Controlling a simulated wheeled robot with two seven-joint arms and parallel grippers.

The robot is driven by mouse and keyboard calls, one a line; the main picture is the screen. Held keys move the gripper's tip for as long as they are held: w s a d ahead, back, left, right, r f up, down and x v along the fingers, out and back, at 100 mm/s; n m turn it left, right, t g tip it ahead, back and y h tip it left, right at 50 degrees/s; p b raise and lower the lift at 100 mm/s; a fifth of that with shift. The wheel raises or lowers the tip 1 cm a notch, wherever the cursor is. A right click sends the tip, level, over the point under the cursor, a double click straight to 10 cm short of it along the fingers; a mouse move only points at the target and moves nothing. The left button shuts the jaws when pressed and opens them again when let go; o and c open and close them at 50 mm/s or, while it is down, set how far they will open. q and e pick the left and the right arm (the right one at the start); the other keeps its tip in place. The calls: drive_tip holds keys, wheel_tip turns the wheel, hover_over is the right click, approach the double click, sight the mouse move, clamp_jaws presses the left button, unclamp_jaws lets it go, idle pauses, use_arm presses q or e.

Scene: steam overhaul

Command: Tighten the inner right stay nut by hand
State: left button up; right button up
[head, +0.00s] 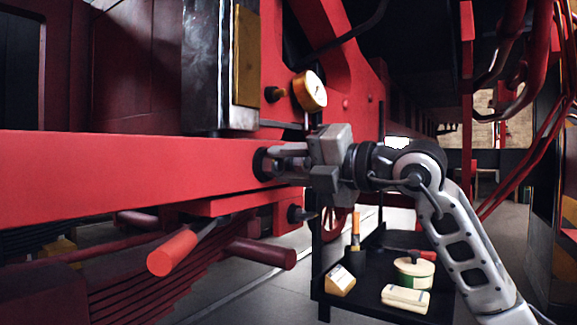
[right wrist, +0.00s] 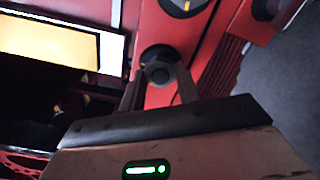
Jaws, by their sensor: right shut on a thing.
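My right gripper (head: 275,163) reaches in from the right to the red beam (head: 120,175). Its fingers are shut on a dark nut (head: 261,163) at the beam's right end. In the right wrist view, the dark hexagonal nut (right wrist: 158,70) sits on its round dark base against red metal, with one finger of my right gripper (right wrist: 158,82) on each side. The fingers hide part of the nut in the head view, so how tightly it seats cannot be told. My left gripper is not in view.
A round gauge (head: 311,90) stands just above my right gripper. Another dark nut (head: 295,214) sits lower on the red frame. A black trolley (head: 347,304) with a tin (head: 414,272) and boxes stands below my right arm.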

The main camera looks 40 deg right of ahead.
drive_tip(key=shift+m, duration=2.2)
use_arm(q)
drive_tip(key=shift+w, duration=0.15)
use_arm(e)
drive_tip(key=o, duration=1)
use_arm(q)
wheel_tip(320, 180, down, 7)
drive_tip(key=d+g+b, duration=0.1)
drive_tip(key=b, duration=0.4)
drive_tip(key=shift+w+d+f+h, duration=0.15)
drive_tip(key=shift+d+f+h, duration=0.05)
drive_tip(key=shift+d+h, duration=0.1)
use_arm(e)
drive_tip(key=v, duration=1.6)
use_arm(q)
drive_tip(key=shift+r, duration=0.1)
